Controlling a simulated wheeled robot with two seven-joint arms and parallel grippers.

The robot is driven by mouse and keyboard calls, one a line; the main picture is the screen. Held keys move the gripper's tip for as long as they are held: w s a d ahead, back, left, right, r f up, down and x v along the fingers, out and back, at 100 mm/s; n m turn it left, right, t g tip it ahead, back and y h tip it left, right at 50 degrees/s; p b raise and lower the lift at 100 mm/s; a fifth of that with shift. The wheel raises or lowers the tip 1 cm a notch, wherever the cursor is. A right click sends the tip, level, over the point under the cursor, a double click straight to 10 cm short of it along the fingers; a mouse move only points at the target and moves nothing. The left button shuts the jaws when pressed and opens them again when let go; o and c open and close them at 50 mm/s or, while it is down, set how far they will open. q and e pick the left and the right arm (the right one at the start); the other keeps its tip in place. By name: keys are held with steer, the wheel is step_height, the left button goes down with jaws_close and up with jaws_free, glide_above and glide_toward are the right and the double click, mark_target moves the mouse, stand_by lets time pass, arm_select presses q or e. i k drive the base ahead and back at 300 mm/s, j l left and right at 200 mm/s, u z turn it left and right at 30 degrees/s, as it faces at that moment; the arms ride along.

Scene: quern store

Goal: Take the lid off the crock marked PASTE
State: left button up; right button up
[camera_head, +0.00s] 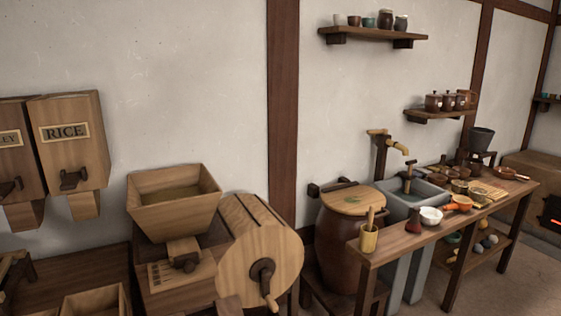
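Several small brown lidded crocks (433,103) stand in a row on a small wooden wall shelf (422,114) at the right. Their lids look to be on. They are too small for me to read any marking, so I cannot tell which one is marked PASTE. Neither of my grippers is in view.
A long wooden table (400,240) holds a white bowl (431,215), a bamboo cup (368,239) and other ware. A stone sink (408,197) stands behind it. A wooden mill (260,250) and a RICE bin (66,140) are at left. A higher shelf (372,34) holds several cups.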

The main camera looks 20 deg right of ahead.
mark_target(434, 95)
steer(key=i+l+z, duration=0.1)
steer(key=l+z, duration=0.2)
steer(key=i+l+z, duration=0.15)
steer(key=l+z, duration=0.2)
steer(key=i+l+z, duration=0.3)
steer(key=l, duration=0.15)
steer(key=i+l+z, duration=0.15)
steer(key=z, duration=0.25)
steer(key=i+l+z, duration=0.2)
steer(key=z, duration=0.2)
steer(key=i+l+z, duration=0.2)
steer(key=z, duration=0.2)
steer(key=i+l+z, duration=0.15)
steer(key=i, duration=0.75)
steer(key=i+l+u, duration=0.2)
steer(key=i+u, duration=0.25)
steer(key=i+l+u, duration=0.5)
steer(key=i, duration=0.15)
steer(key=i+l+u, duration=0.45)
